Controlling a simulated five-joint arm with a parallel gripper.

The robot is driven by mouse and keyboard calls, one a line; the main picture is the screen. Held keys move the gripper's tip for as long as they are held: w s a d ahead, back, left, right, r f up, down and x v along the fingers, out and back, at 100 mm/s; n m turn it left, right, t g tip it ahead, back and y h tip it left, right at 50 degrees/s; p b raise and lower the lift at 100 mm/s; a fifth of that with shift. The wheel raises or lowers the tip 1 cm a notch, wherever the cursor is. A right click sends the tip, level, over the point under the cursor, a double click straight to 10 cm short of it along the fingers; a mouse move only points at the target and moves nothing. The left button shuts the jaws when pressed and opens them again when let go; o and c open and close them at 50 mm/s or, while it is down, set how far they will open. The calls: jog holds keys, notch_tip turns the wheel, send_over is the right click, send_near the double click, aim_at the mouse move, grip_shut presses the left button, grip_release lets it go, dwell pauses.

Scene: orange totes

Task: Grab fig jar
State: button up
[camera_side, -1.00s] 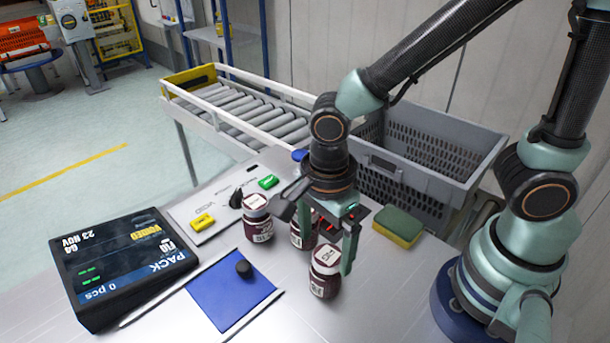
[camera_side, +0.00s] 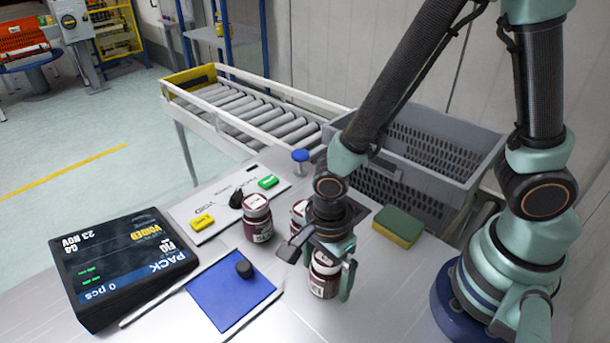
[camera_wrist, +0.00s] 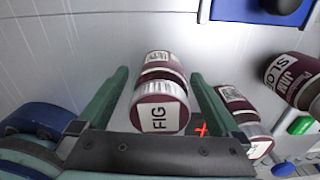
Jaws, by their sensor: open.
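The fig jar (camera_wrist: 158,115), dark red with a pale lid and a FIG label, stands between the two green fingers of my gripper (camera_wrist: 163,88) in the wrist view. A gap shows beside the jar, and the fingers are open. In the side view my gripper (camera_side: 322,272) is low over the front jar (camera_side: 324,282), one finger on its right side; the palm hides part of its lid.
A second jar (camera_side: 300,212) stands just behind, partly hidden by my gripper. A third jar (camera_side: 257,220) stands to the left. A sponge (camera_side: 398,227) and a grey crate (camera_side: 425,180) are on the right. A blue mat (camera_side: 225,300) and display (camera_side: 120,265) are left.

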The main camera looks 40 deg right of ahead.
grip_shut()
jog(key=shift+r, duration=0.2)
